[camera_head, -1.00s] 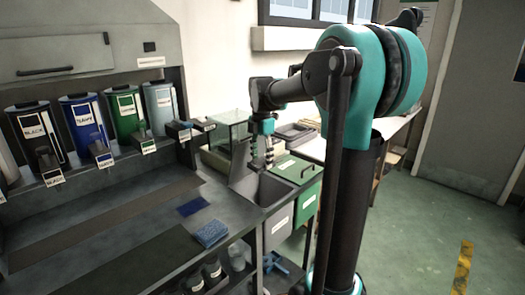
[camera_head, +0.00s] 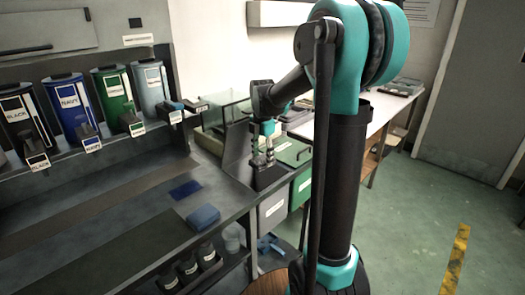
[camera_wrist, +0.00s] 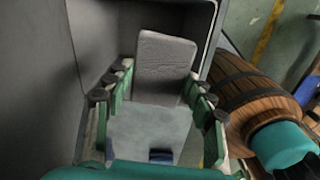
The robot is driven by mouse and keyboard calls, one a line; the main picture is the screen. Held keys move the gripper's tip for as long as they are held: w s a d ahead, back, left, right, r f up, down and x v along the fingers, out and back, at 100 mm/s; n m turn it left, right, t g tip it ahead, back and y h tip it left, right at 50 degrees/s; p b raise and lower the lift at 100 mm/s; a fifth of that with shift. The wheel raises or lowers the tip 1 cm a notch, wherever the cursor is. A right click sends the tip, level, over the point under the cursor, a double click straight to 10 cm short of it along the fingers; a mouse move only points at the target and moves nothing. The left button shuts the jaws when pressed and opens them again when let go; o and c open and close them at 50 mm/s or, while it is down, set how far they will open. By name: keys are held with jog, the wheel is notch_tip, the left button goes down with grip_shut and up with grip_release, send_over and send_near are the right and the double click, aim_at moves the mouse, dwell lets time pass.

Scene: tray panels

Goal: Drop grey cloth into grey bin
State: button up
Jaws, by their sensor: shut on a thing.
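The grey cloth (camera_wrist: 165,65) shows in the wrist view as a flat, pale grey piece at the fingertips. My gripper (camera_wrist: 158,85) is shut on it, with green fingers and dark pads on both sides. Dark grey walls (camera_wrist: 95,40) surround the cloth on the left and behind. In the head view my gripper (camera_head: 269,160) points down over the dark opening above the grey bin (camera_head: 271,210). The cloth cannot be made out in the head view.
A green bin (camera_head: 301,185) stands right beside the grey one. A blue block-like item (camera_head: 203,217) and a flat blue patch (camera_head: 185,190) lie on the bench. Labelled canisters (camera_head: 75,108) line the back shelf. A wooden barrel (camera_wrist: 255,95) stands at right in the wrist view.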

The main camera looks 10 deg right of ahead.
aim_at(262, 159)
jog(key=shift+f, duration=0.4)
jog(key=o, duration=1.1)
notch_tip(262, 159, up, 12)
dwell(0.3)
